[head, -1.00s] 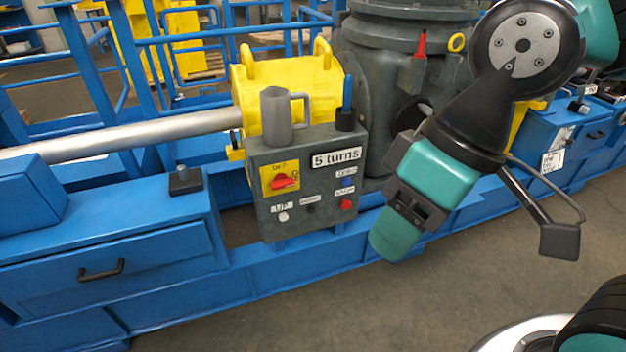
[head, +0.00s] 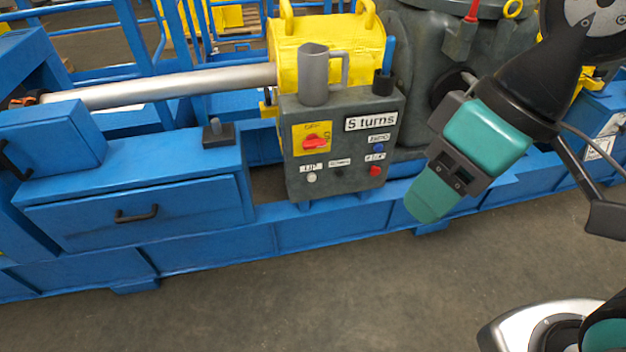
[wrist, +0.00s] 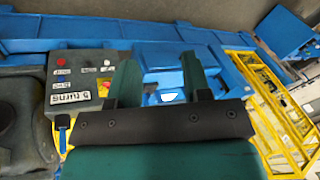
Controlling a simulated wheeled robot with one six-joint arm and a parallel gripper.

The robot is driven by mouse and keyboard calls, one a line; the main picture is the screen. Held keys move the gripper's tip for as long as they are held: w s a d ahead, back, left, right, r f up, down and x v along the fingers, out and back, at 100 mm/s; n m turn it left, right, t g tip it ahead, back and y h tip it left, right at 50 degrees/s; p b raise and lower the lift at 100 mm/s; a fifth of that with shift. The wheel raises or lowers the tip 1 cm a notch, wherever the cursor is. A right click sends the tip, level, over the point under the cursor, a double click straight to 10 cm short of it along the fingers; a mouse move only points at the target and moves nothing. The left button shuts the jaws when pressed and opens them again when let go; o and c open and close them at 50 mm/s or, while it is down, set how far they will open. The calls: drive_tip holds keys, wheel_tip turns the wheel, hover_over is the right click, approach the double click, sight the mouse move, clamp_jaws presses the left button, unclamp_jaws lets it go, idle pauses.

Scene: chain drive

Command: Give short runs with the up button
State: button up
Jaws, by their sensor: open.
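A grey control box (head: 342,180) stands on the blue machine frame in the head view. Its white button (head: 311,178) sits at the lower left under a small white label that seems to read UP. A red rotary switch (head: 314,142) on a yellow plate is above it. A blue button (head: 377,147) and a red button (head: 375,170) are at the right. My gripper (head: 432,197) is to the right of the box, apart from it, pointing down. In the wrist view my gripper (wrist: 160,85) is open and empty, with the control box (wrist: 85,80) to its left.
A grey mug (head: 313,78) and a blue-handled tool in a dark holder (head: 383,84) stand on top of the box. A sign reading "5 turns" (head: 371,120) is on its face. A blue drawer (head: 140,212) is at left. The floor in front is clear.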

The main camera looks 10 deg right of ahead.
drive_tip(key=shift+c, duration=0.4)
clamp_jaws()
idle(1.2)
